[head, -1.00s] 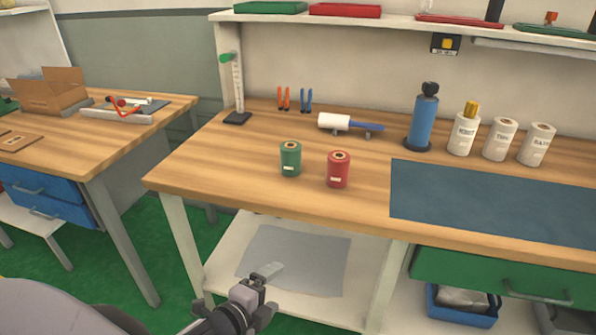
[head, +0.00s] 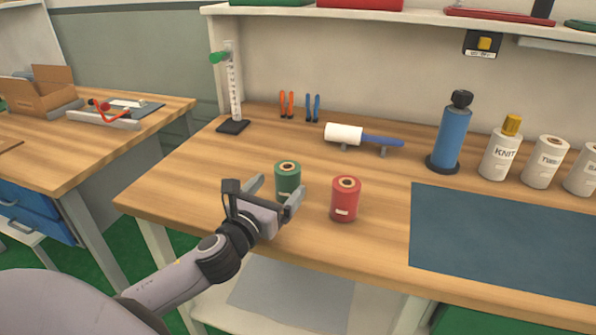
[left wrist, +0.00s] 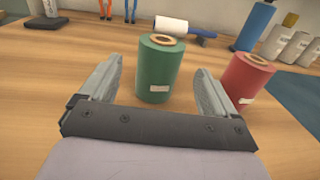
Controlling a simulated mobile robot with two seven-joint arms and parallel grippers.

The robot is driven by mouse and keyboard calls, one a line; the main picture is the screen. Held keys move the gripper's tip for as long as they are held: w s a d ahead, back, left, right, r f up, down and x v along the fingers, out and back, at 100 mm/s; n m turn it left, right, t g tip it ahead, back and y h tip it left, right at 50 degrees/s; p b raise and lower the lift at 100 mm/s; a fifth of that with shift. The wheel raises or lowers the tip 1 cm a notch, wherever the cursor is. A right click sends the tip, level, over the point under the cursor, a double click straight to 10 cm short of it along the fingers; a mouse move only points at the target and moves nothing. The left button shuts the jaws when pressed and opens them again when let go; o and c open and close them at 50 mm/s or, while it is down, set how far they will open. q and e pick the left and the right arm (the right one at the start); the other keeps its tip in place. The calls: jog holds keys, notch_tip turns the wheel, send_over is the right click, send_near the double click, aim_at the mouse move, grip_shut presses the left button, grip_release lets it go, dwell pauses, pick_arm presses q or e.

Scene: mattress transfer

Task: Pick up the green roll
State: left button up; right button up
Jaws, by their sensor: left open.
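The green roll (head: 288,178) stands upright on the wooden workbench near its front left part. It also shows in the left wrist view (left wrist: 158,72), upright between and just beyond my open fingers. My left gripper (head: 273,188) is open and empty at the near side of the green roll, with one finger to each side. In the left wrist view the gripper (left wrist: 157,92) has clear gaps beside the roll. The red roll (head: 345,200) stands upright just to the right, close to the right finger in the wrist view. My right gripper is not in view.
A lint roller with blue handle (head: 360,136) lies behind the rolls. A blue cylinder (head: 450,138) and several white labelled rolls stand at the right. A dark mat (head: 490,240) covers the front right. The bench is clear left of the green roll.

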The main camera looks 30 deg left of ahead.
aim_at(291, 169)
pick_arm(q)
jog(key=shift+w+a+r+p, duration=0.1)
jog(key=shift+w+a+r, duration=0.05)
jog(key=shift+w, duration=1.05)
jog(key=shift+w+a+r+p, duration=0.1)
jog(key=shift+w, duration=1.1)
jog(key=shift+w+a+r+p, duration=0.1)
jog(key=shift+w+a+r, duration=0.05)
jog(key=shift+w, duration=1.05)
jog(key=c, duration=1.2)
